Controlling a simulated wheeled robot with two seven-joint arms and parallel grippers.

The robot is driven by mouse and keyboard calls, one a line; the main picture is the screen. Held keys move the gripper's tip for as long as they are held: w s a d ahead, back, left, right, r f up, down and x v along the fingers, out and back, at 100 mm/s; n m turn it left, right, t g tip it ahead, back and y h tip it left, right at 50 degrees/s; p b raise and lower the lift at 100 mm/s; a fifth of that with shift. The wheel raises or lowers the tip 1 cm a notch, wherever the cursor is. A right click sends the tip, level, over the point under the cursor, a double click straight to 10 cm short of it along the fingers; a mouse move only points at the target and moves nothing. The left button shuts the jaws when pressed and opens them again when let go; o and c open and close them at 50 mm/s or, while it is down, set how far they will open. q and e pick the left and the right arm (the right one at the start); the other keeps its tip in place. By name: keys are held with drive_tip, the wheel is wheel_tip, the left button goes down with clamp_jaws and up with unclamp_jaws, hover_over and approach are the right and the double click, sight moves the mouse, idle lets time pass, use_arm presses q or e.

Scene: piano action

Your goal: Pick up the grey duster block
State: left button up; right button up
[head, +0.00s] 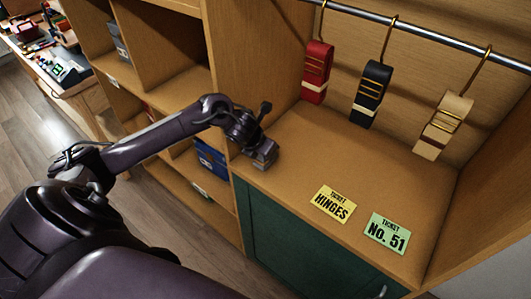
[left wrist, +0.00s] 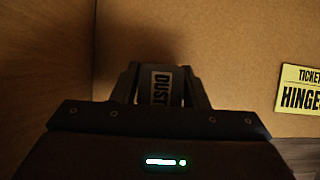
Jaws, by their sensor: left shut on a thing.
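The grey duster block (head: 265,155) is at the left end of the wooden counter in the head view. In the left wrist view the block (left wrist: 161,88) shows a pale label with dark letters reading "DUST", the rest cut off. My left gripper (left wrist: 160,78) is shut on it, with a finger on each side. In the head view the left gripper (head: 259,148) is at the counter's left front corner. I cannot tell whether the block touches the counter. My right gripper is not in view.
A yellow "HINGES" ticket (head: 335,204) and a green "No. 51" ticket (head: 387,233) lie on the counter (head: 365,160). Red (head: 316,70), black (head: 371,92) and cream (head: 442,125) pieces hang from a rail above. An upright shelf panel stands close left of the gripper.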

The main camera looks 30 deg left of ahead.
use_arm(q)
wheel_tip(320, 180, up, 11)
drive_tip(key=shift+w+r+b, duration=0.1)
drive_tip(key=shift+b, duration=0.35)
wheel_tip(320, 180, up, 8)
drive_tip(key=p, duration=0.2)
drive_tip(key=shift+p, duration=0.4)
